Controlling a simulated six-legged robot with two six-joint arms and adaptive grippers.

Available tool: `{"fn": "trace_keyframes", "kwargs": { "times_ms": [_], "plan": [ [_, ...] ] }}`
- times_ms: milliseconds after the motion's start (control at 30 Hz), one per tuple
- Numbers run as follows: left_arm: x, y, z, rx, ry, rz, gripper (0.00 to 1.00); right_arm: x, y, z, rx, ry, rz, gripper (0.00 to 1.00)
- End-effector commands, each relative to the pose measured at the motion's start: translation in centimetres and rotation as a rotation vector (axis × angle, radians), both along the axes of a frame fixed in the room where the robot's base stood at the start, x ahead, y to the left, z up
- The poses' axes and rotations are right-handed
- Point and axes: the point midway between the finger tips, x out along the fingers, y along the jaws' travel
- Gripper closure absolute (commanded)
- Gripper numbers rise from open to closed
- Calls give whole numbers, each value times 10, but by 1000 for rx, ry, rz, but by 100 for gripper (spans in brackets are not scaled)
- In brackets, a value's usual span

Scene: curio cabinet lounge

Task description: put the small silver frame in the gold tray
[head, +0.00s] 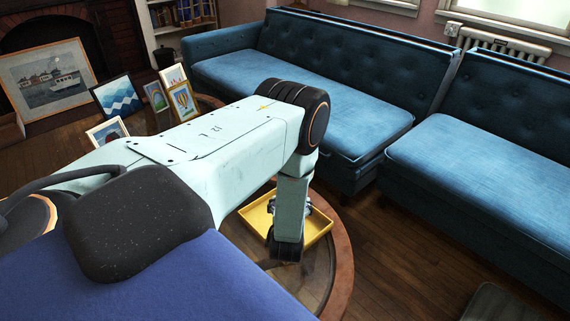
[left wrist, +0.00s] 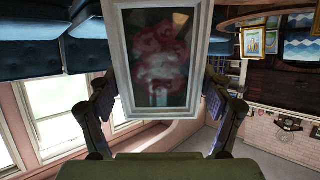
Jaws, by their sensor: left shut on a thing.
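The small silver frame (left wrist: 155,14) shows large in the left wrist view, with a dark picture of pink flowers in it. My left gripper (left wrist: 161,88) is shut on it, one finger at each side. In the head view the gold tray (head: 318,231) lies on the round glass table. My left arm reaches over the tray, and its lower link hides the tray's middle. My left gripper is mostly hidden there; small dark parts show beside the link. I cannot tell whether the frame touches the tray. My right gripper is not in view.
The round table has a wooden rim (head: 343,262). Several pictures stand on its far left part, among them a balloon picture (head: 183,101) and a blue wave picture (head: 117,97). Blue sofas (head: 300,95) stand behind and to the right. Wooden floor is clear between table and sofas.

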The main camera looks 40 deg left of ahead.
Motion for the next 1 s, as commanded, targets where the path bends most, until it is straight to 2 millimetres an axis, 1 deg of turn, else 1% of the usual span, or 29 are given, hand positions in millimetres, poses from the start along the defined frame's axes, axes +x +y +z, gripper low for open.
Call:
{"fn": "trace_keyframes", "kwargs": {
  "times_ms": [67, 200, 300, 567, 700, 767, 1000],
  "plan": [
    [-1, 0, -11, 0, 0, 9, 59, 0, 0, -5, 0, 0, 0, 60],
    [-1, 0, -39, 1, 1, 7, 59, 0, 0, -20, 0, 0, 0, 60],
    [-1, 0, -55, 0, 0, 7, 59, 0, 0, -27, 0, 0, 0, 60],
    [-1, 0, -72, 0, -1, 7, 59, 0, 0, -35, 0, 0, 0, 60],
    [-1, 0, -93, 1, 0, 6, 59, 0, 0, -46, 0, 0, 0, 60],
    [-1, 0, -100, 1, 1, 7, 59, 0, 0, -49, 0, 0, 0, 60],
    [-1, 0, -100, 0, 0, 7, 59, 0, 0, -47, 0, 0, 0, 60]
  ]
}}
